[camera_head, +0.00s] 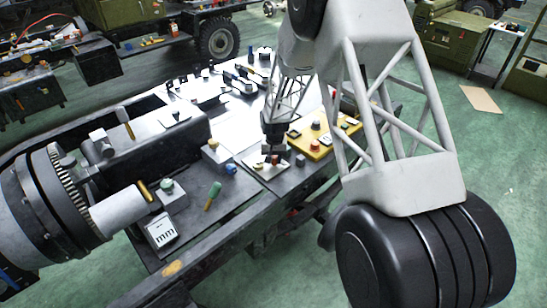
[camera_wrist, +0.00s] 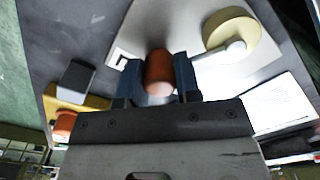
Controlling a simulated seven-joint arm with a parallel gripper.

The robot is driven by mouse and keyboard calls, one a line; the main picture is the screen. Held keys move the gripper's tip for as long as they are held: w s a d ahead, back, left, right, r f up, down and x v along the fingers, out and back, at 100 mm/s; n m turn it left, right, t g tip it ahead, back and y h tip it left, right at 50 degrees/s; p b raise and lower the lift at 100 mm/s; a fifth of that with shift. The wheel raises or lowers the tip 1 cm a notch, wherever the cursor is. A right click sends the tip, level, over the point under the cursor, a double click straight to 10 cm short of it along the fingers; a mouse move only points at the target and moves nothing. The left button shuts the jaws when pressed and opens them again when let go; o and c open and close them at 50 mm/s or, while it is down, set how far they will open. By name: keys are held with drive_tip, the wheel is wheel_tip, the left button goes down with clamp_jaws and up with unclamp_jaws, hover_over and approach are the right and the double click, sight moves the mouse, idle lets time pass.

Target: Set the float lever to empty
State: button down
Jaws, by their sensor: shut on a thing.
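My gripper (camera_wrist: 160,80) is shut on an orange-brown knob (camera_wrist: 159,72), with one dark finger on each side of it in the wrist view. The knob stands over a pale plate (camera_wrist: 125,45). A dark letter-like mark is on the plate to the left of the knob. In the head view my gripper (camera_head: 273,158) is low over the same plate (camera_head: 262,173) on the dark bench. I cannot read which setting the lever is at.
A cream round cap (camera_wrist: 230,32) stands close right of the gripper in the wrist view. A yellow control box (camera_head: 325,138) with a red button lies to the right in the head view. A green-topped lever (camera_head: 213,193) and a gauge (camera_head: 161,231) are on the left.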

drive_tip(key=shift+s, duration=0.1)
idle(0.3)
drive_tip(key=c, duration=0.8)
unclamp_jaws()
drive_tip(key=shift+r, duration=0.15)
wheel_tip(320, 180, up, 6)
drive_tip(key=shift+r, duration=0.75)
